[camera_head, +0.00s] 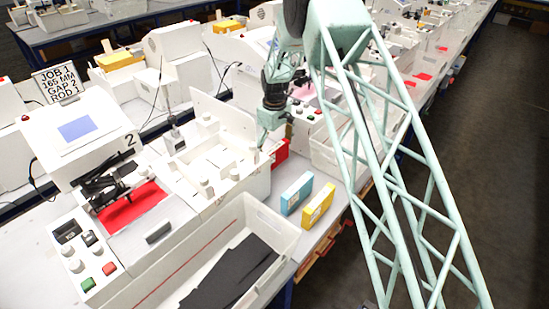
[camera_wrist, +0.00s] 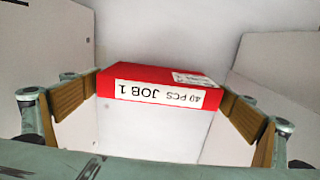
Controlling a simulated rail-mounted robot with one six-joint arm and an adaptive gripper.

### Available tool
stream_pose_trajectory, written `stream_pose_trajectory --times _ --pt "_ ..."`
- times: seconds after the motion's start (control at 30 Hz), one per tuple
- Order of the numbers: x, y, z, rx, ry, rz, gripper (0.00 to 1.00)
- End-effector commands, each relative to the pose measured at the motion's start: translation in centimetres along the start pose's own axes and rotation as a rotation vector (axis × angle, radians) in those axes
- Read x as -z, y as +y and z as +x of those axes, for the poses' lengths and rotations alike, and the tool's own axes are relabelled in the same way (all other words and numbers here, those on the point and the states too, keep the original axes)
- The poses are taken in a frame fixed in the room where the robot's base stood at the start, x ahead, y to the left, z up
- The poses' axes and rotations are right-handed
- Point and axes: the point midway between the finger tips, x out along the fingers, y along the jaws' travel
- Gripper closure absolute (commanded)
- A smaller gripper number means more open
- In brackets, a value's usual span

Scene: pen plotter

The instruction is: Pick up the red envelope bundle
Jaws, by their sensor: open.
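The red envelope bundle (camera_wrist: 150,75) is a flat red block with a white label that reads "40 PCS JOB 1", upside down in the wrist view. In the head view the red bundle (camera_head: 281,152) shows partly, next to a white machine and behind the blue bundle. My gripper (camera_wrist: 163,103) is open, with one wooden-padded finger on each side of the bundle in the picture. I cannot tell whether the fingers reach around it, and no contact shows. In the head view my gripper (camera_head: 266,138) points down just above and left of the bundle.
A blue bundle (camera_head: 296,193) and a yellow bundle (camera_head: 318,204) stand in front of the red one. A white machine (camera_head: 222,160) is close on the left. A white bin (camera_head: 180,262) with dark sheets lies nearer. White panels flank the bundle in the wrist view.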

Motion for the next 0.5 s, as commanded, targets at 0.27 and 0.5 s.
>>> stream_pose_trajectory --times 0.27,0.5 --pt "0.0 0.0 0.0 0.0 0.0 0.0 0.1" --pt "0.0 0.0 -0.01 0.0 0.0 0.0 0.19"
